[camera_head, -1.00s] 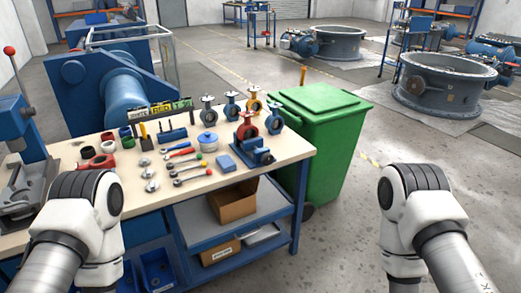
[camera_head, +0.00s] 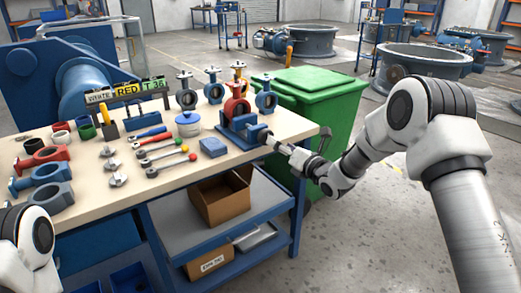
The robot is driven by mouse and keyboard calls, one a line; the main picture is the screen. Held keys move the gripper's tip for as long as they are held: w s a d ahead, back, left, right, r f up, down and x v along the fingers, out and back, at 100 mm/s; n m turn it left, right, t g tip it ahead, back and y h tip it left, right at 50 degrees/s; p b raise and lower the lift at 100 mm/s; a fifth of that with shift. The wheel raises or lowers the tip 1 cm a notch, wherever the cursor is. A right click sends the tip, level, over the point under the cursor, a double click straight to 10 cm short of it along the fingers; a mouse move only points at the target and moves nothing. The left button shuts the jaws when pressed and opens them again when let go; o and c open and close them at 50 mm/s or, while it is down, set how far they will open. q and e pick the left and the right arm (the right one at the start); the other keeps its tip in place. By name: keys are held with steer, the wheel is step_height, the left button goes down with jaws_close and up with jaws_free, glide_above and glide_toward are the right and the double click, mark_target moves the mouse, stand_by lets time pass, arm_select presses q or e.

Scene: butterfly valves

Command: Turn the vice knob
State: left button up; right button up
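The blue vice (camera_head: 236,131) stands on the workbench near its right front edge, with a red butterfly valve (camera_head: 237,106) upright at it. The vice's knob end faces right, toward my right arm, and is largely covered by my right gripper (camera_head: 272,140). The gripper's tips are at the vice's right end, touching or very close. It is too small to tell whether the fingers are closed around the knob. My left gripper is out of view; only part of my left arm shows at the lower left.
A green bin (camera_head: 320,88) stands close behind my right forearm. A cardboard box (camera_head: 222,203) sits on the shelf below.

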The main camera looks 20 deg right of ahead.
mark_target(266, 137)
steer(key=x, duration=0.7)
steer(key=shift+w+a+f, duration=0.2)
steer(key=shift+w+f, duration=0.1)
steer(key=shift+f, duration=0.05)
steer(key=c, duration=1.2)
